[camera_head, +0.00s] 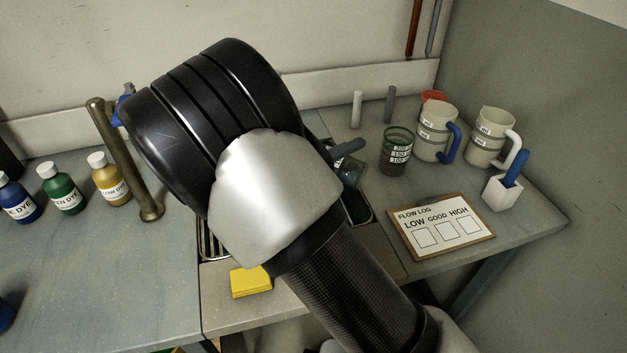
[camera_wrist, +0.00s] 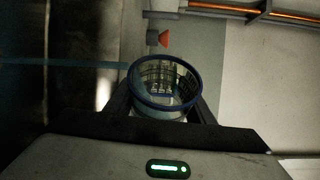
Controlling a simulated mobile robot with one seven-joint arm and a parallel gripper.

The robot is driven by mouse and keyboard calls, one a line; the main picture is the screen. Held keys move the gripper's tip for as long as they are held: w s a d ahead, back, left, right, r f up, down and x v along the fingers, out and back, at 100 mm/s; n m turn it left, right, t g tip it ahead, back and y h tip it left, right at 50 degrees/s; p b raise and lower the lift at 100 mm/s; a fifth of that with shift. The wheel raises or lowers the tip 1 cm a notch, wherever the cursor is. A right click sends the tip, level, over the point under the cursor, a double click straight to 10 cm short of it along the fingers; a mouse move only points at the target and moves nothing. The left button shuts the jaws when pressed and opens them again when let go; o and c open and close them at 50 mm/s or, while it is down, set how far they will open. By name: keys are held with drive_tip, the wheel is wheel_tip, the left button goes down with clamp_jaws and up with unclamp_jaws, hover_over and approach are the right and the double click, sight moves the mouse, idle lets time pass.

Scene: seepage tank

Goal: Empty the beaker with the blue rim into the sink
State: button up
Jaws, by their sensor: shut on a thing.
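The beaker with the blue rim (camera_wrist: 165,84) is clear glass with dark marks, and sits between the two fingers of my gripper (camera_wrist: 160,108) in the wrist view. My gripper is shut on it. In the head view my arm hides most of the gripper; one finger (camera_head: 348,149) and part of the clear beaker (camera_head: 351,172) show at the arm's right side, over the sink. I cannot tell the beaker's tilt or how much liquid it holds.
A green-rimmed beaker (camera_head: 397,153) with dark contents stands right of the sink. Behind are two jugs (camera_head: 435,135) (camera_head: 487,140) and a red cup (camera_head: 433,96). A flow log board (camera_head: 440,228) lies in front. Dye bottles (camera_head: 62,192) stand left, by a brass-coloured post (camera_head: 125,160). A yellow sponge (camera_head: 251,282) lies in front.

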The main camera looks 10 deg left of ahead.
drive_tip(key=shift+a+r+n, duration=0.1)
drive_tip(key=shift+r+n, duration=0.1)
drive_tip(key=shift+n, duration=0.2)
drive_tip(key=shift+w+a+f+n+t, duration=0.1)
drive_tip(key=shift+f+n+t, duration=0.15)
drive_tip(key=shift+n, duration=0.25)
idle(0.5)
